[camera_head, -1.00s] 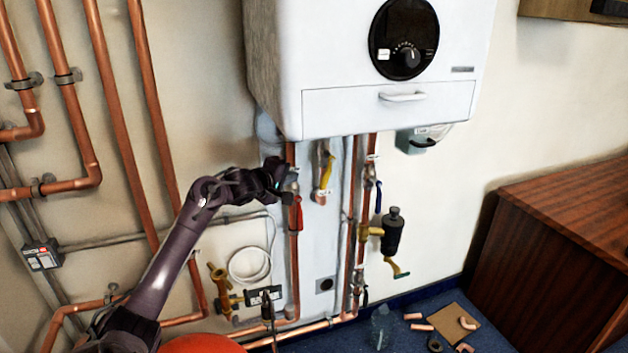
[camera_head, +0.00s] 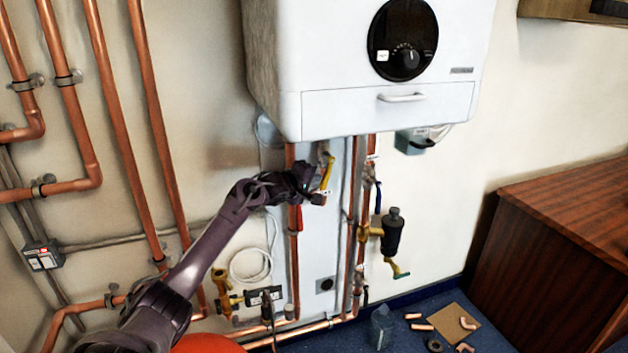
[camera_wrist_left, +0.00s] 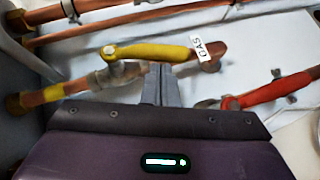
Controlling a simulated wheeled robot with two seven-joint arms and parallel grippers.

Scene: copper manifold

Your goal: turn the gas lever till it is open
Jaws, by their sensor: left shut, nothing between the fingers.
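The gas lever (camera_head: 327,172) is the yellow handle on a short copper pipe below the white boiler. In the left wrist view the yellow lever (camera_wrist_left: 152,51) lies along its pipe, with a white GAS tag (camera_wrist_left: 208,49) at its free end. My left gripper (camera_head: 317,188) is beside the lever in the head view, partly hiding the pipe. In the left wrist view its fingertips (camera_wrist_left: 159,70) are together, empty, just below the middle of the lever; whether they touch it I cannot tell. My right gripper is not in view.
A red lever (camera_wrist_left: 262,92) is on the neighbouring pipe, close to my left gripper. A blue lever (camera_head: 378,197) and a black filter (camera_head: 392,234) are to the right. The boiler (camera_head: 375,100) hangs above. A wooden cabinet (camera_head: 560,260) stands at the right.

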